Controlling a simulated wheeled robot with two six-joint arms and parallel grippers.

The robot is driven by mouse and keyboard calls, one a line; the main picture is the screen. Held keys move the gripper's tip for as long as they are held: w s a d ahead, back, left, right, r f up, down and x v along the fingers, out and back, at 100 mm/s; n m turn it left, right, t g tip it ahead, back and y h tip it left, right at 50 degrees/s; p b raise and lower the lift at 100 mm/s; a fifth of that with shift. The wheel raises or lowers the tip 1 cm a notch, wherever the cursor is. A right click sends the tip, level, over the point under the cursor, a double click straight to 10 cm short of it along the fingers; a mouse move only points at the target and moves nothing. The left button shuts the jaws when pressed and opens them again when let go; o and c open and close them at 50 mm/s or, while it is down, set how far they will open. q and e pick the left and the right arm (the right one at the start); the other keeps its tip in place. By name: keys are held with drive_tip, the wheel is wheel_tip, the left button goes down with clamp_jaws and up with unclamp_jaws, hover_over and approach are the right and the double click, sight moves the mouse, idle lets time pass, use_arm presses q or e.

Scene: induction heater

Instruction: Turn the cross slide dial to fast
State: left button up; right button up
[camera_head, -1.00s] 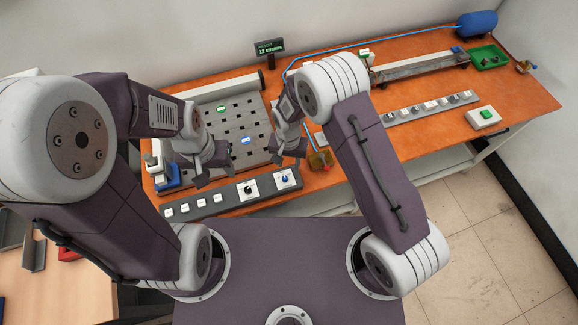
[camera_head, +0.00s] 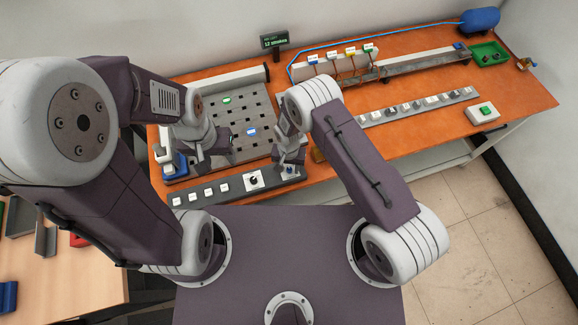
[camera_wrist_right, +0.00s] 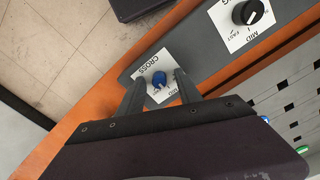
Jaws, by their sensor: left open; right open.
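The cross slide dial (camera_wrist_right: 158,82) is a blue knob on a white plate marked CROSS in the right wrist view. In the head view the dial's white plate (camera_head: 291,172) is at the right end of the grey control strip, mostly covered by my right gripper (camera_head: 289,166). My right gripper also shows in the right wrist view (camera_wrist_right: 160,88), with its two open fingers on either side of the blue knob; I cannot tell whether they touch it. My left gripper (camera_head: 205,160) is open and empty over the left of the perforated plate.
A black dial (camera_wrist_right: 246,12) on a white plate sits next to the cross dial, with several white buttons (camera_head: 208,192) further left. The perforated plate (camera_head: 240,110) lies behind the strip. A small display (camera_head: 274,41) stands at the back.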

drive_tip(key=shift+w+d, duration=0.1)
drive_tip(key=shift+d, duration=0.05)
clamp_jaws()
drive_tip(key=shift+f+m+b, duration=0.15)
drive_tip(key=shift+m+b, duration=0.95)
drive_tip(key=shift+m, duration=0.2)
drive_tip(key=m+b, duration=0.1)
drive_tip(key=m, duration=0.1)
drive_tip(key=shift+m+b, duration=0.3)
drive_tip(key=shift+b, duration=0.1)
drive_tip(key=m+b, duration=0.2)
drive_tip(key=m, duration=0.2)
drive_tip(key=shift+m+b, duration=0.4)
drive_tip(key=shift+m, duration=0.9)
drive_tip(key=shift+r, duration=0.2)
